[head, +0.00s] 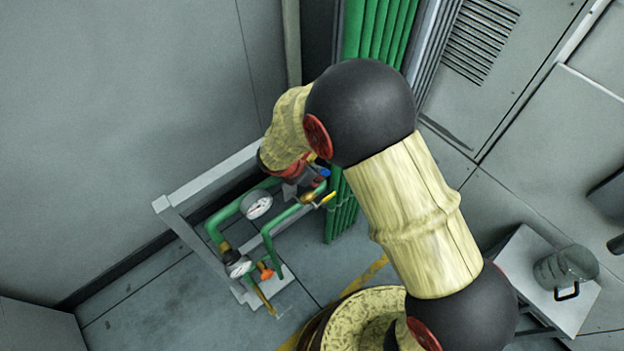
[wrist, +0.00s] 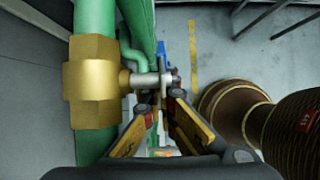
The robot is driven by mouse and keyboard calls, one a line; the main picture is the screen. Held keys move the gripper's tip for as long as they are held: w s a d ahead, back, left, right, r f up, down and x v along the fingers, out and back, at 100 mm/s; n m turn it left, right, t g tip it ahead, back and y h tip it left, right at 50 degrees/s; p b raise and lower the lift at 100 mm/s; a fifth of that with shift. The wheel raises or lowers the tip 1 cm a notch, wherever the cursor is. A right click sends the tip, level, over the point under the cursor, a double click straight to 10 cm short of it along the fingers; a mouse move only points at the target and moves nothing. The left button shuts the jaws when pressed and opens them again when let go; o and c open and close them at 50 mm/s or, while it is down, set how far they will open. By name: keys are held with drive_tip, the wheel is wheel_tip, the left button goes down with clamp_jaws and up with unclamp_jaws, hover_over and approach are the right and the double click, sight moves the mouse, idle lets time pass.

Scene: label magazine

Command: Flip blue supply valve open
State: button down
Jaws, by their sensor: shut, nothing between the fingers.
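In the wrist view, a brass valve body (wrist: 92,82) sits on a vertical green pipe, with a metal stem (wrist: 150,80) pointing right. A blue handle (wrist: 161,50) shows just beyond the stem end; a blue part (head: 324,173) also shows beside my gripper in the head view. My gripper (wrist: 160,100) is shut and empty, its fingertips close to the stem end and the base of the blue handle. I cannot tell whether they touch. In the head view my arm and wrist hide most of the valve.
Green piping carries two gauges (head: 258,204) (head: 238,267), a yellow lever (head: 328,198) and an orange handle (head: 265,272). A grey frame (head: 205,187) and wall stand behind. Tall green pipes (head: 378,30) rise beyond my arm. A glass jug (head: 566,267) stands on a small table at right.

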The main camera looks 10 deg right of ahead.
drive_tip(key=shift+w+d+r+p, duration=0.2)
drive_tip(key=shift+w+d+p, duration=0.2)
drive_tip(key=shift+d, duration=0.2)
drive_tip(key=shift+w+d+r+p, duration=0.15)
drive_tip(key=shift+w+d+p, duration=0.2)
drive_tip(key=shift+d, duration=0.2)
drive_tip(key=shift+w+d+r+p, duration=0.1)
drive_tip(key=shift+r+p, duration=0.65)
drive_tip(key=shift+w, duration=0.1)
drive_tip(key=shift+r, duration=0.1)
